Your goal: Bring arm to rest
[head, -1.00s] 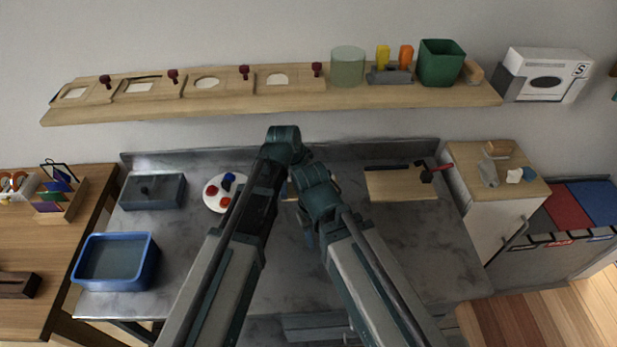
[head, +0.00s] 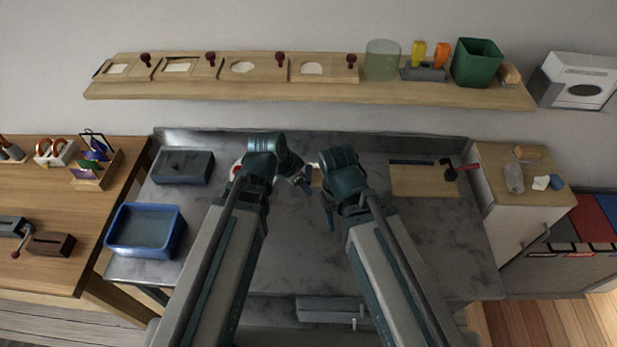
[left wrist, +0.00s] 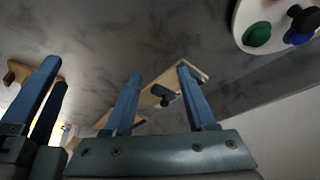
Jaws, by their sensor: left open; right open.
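My left gripper (head: 303,180) shows small over the middle of the bench in the head view, partly hidden by its own wrist. In the left wrist view its two blue fingers (left wrist: 160,72) stand apart with nothing held between them. My right gripper (head: 329,218) points down over the bench, mostly hidden under its arm in the head view. Its blue fingers (left wrist: 56,72) also show at the left of the left wrist view, apart and beside my left gripper. I see nothing held in it. The two arms are close together but apart.
The grey bench (head: 290,240) is clear in front. A white palette (left wrist: 272,14) is partly hidden behind my left arm. A blue basin (head: 145,231) and grey box (head: 182,166) stand left. A wooden board (head: 424,181) lies right. A wall shelf (head: 300,92) runs behind.

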